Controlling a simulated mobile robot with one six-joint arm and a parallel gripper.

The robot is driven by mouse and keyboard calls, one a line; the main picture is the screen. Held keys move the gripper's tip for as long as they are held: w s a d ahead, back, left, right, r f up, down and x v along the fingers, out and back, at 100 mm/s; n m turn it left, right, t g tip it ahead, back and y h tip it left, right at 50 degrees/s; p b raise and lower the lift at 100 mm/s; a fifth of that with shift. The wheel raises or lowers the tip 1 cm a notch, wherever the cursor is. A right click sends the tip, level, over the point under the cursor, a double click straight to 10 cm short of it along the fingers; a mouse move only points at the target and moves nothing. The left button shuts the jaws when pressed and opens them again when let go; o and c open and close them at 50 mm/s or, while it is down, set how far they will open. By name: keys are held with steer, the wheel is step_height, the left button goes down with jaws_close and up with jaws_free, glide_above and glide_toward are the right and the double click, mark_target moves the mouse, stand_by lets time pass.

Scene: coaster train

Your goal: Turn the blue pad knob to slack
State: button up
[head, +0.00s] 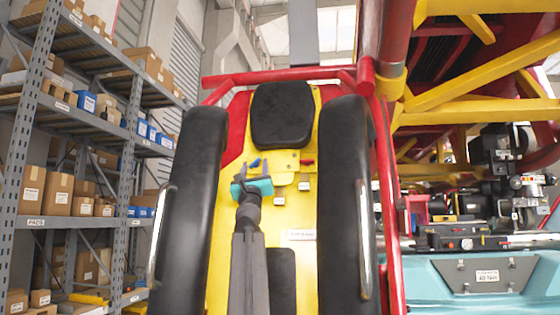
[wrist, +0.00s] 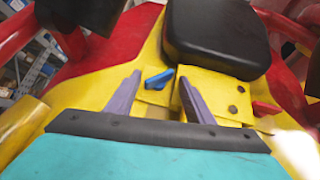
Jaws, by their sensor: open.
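The blue pad knob (wrist: 158,79) sits on a yellow plate on the yellow seat back, just below the black head pad (wrist: 218,35). In the wrist view it shows between the fingertips of my gripper (wrist: 159,88), which is open with a finger on each side. I cannot tell whether the fingers touch it. In the head view the blue knob (head: 255,162) is small, just beyond the teal body of my gripper (head: 252,172). The slack marking cannot be made out.
Thick black restraints (head: 190,190) and (head: 346,200) flank the seat on both sides. A small red part (wrist: 267,108) lies to the right of the knob. Red tubes (head: 275,75) frame the seat. Shelves with boxes (head: 59,190) stand at left.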

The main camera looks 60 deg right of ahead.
steer(key=shift+w+a+r+m+g+h+p, duration=0.2)
steer(key=shift+m+g+p, duration=0.25)
steer(key=shift+p, duration=0.45)
steer(key=shift+s+r+m+g+h+p, duration=0.1)
steer(key=shift+m+g+h+p, duration=0.25)
steer(key=shift+m+p, duration=0.35)
steer(key=m+g+h+p, duration=0.1)
steer(key=m+g+p, duration=0.1)
steer(key=p, duration=0.2)
steer(key=shift+w+f+g, duration=0.1)
steer(key=shift+f+g, duration=0.05)
steer(key=shift+g, duration=0.15)
